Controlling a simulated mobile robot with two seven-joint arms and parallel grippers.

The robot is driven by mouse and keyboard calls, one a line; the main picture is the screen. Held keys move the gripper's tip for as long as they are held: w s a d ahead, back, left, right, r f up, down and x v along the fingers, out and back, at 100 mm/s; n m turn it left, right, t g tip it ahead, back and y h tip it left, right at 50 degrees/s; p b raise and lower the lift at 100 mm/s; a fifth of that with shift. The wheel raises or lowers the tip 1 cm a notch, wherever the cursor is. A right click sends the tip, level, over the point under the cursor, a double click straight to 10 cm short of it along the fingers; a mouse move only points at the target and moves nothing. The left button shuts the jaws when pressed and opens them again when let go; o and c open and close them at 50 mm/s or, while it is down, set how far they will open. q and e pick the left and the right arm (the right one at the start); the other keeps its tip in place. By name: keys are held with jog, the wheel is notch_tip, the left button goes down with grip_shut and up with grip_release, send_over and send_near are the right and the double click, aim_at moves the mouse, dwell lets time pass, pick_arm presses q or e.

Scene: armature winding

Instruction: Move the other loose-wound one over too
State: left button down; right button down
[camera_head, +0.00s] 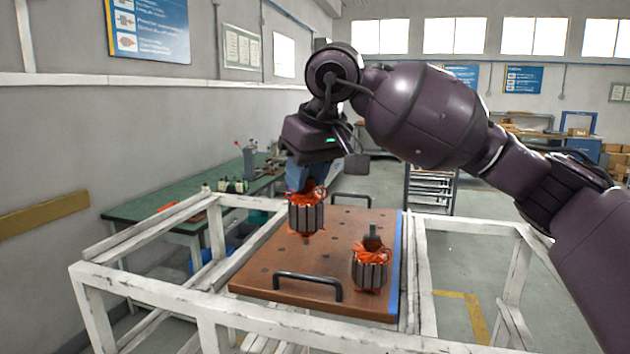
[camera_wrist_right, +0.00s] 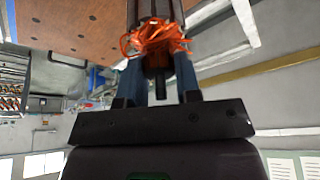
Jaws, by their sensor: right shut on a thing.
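An armature with a grey slotted core and orange windings (camera_head: 306,215) is in my right gripper (camera_head: 306,188), over the left part of the brown board (camera_head: 265,265). The right gripper is shut on it from above; I cannot tell whether its bottom touches the board. In the right wrist view the blue fingers (camera_wrist_right: 158,80) grip its shaft below loose orange wire (camera_wrist_right: 155,38). A second armature (camera_head: 370,268) with loose, bulging orange windings stands upright at the right front of the board. My left gripper is not in view.
The board has dark holes, black handles (camera_head: 308,281) and a blue right edge, and rests on a white frame (camera_head: 150,283). A green workbench (camera_head: 180,200) with tools stands at the back left. The board's middle is free.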

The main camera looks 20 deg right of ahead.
aim_at(314, 187)
jog(key=shift+w+d+f+n+y, duration=0.15)
jog(key=shift+w+d+f+n, duration=0.2)
jog(key=shift+f, duration=0.3)
jog(key=shift+w+d+f+n+y, duration=0.15)
jog(key=shift+d+f+n, duration=0.3)
jog(key=shift+f, duration=0.15)
jog(key=shift+f+b, duration=0.45)
jog(key=shift+f, duration=0.85)
jog(key=shift+f+b, duration=0.45)
jog(key=shift+f, duration=0.55)
jog(key=shift+s, duration=0.1)
